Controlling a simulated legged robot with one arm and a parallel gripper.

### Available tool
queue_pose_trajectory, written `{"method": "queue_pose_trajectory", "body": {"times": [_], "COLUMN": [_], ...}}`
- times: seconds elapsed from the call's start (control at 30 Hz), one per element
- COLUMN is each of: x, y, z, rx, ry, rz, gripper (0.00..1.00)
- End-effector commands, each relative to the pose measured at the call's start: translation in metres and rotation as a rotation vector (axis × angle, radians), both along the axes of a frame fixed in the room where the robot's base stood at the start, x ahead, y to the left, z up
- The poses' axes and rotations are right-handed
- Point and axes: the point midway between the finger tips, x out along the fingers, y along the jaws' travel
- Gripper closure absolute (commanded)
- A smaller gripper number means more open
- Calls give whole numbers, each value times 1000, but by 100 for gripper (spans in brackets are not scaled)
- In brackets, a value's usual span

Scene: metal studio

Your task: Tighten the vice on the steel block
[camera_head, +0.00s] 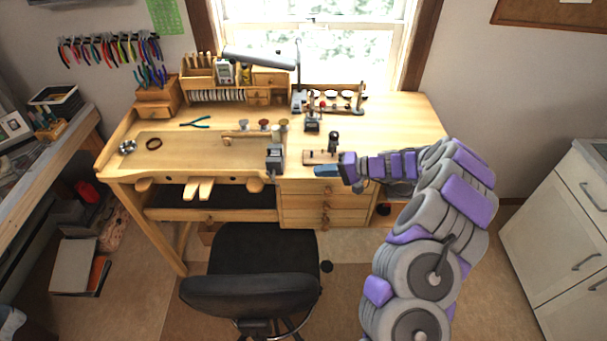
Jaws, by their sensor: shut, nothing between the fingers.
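A small dark grey vice (275,157) stands at the front edge of the wooden workbench (225,165), left of my gripper. The steel block is too small to make out; I cannot tell whether it sits between the jaws. My gripper (345,169) is at the end of my purple and grey arm, which reaches in from the right. It is over the bench's front edge, shut and empty, clearly apart from the vice. A blue piece (327,171) shows at its tip; I cannot tell whether it lies on the bench.
A dark upright tool (333,141) and a small dark stand (312,122) are on the bench behind my gripper. Blue pliers (195,122) lie at left. A black chair (255,270) stands in front. The bench's right rear top is clear.

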Motion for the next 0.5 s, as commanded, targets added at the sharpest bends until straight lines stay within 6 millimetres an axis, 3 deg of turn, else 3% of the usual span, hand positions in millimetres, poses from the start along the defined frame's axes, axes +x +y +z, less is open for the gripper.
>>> {"method": "queue_pose_trajectory", "body": {"times": [0.5], "x": [19], "y": [87], "z": [-31], "rx": [-6], "ry": [0], "rz": [11], "gripper": [100]}}
